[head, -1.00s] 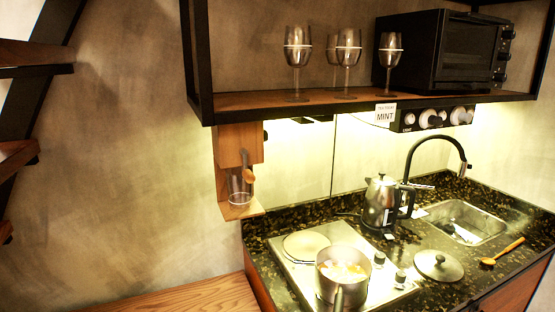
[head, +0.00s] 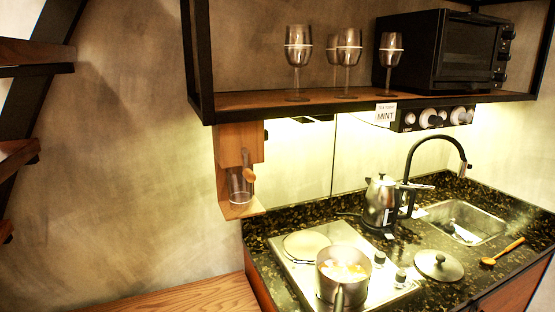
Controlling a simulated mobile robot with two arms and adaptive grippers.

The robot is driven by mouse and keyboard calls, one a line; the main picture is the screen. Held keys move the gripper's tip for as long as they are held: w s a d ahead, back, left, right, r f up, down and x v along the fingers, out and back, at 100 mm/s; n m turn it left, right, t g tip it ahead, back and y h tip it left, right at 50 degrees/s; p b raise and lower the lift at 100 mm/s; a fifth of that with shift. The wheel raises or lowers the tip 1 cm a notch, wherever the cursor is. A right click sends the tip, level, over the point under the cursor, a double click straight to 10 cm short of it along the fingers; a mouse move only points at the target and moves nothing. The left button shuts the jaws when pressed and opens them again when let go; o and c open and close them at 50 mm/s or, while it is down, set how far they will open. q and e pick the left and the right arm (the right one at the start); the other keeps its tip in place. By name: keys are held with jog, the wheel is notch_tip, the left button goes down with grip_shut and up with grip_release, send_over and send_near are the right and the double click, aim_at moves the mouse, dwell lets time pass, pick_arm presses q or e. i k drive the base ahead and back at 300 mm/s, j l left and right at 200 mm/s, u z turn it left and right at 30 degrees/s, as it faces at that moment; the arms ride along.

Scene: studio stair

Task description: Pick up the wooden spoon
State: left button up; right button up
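A wooden spoon (head: 502,252) lies on the dark stone counter (head: 415,290) at the right, in front of the sink. Its handle points to the back right and its bowl to the front left, close to the pot lid (head: 439,265). Another wooden utensil (head: 248,172) stands in a clear cup (head: 240,188) on the wooden wall holder at the left of the counter. Neither of my grippers shows in the head view.
A pot with food (head: 342,272) stands on the hob (head: 295,262). A kettle (head: 380,203) stands behind it, left of the sink (head: 465,222) and its black tap (head: 436,140). A shelf (head: 330,102) with glasses and an oven (head: 440,50) hangs above.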

aim_at(487, 261)
jog(key=z, duration=1.45)
